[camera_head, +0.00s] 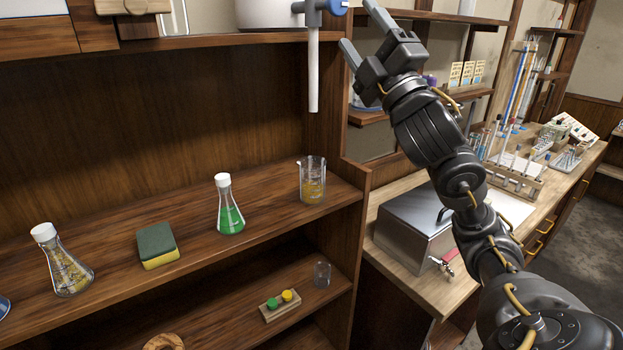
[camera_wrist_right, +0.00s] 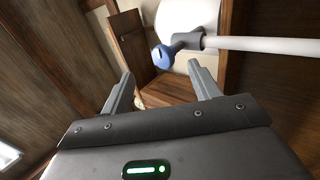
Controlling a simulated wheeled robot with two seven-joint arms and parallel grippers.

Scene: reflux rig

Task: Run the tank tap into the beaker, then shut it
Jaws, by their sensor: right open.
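The white tank (camera_head: 268,12) stands on the upper shelf, cut off by the top edge. Its grey tap carries a blue knob (camera_head: 338,7) and a white spout pipe (camera_head: 313,75) hanging down. The glass beaker (camera_head: 312,190) with yellow markings stands upright on the shelf below the spout; I cannot tell whether it holds liquid. No stream shows between them. My right gripper (camera_head: 362,34) is open and empty, just right of the knob. In the right wrist view the blue knob (camera_wrist_right: 164,56) lies ahead of the open fingers (camera_wrist_right: 162,88), apart from them. My left gripper is out of view.
A green-capped-white flask (camera_head: 231,215), a sponge (camera_head: 157,245) and another flask (camera_head: 68,270) share the beaker's shelf. A wooden upright (camera_head: 350,200) stands right of the beaker. A metal box (camera_head: 412,228) sits on the right bench.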

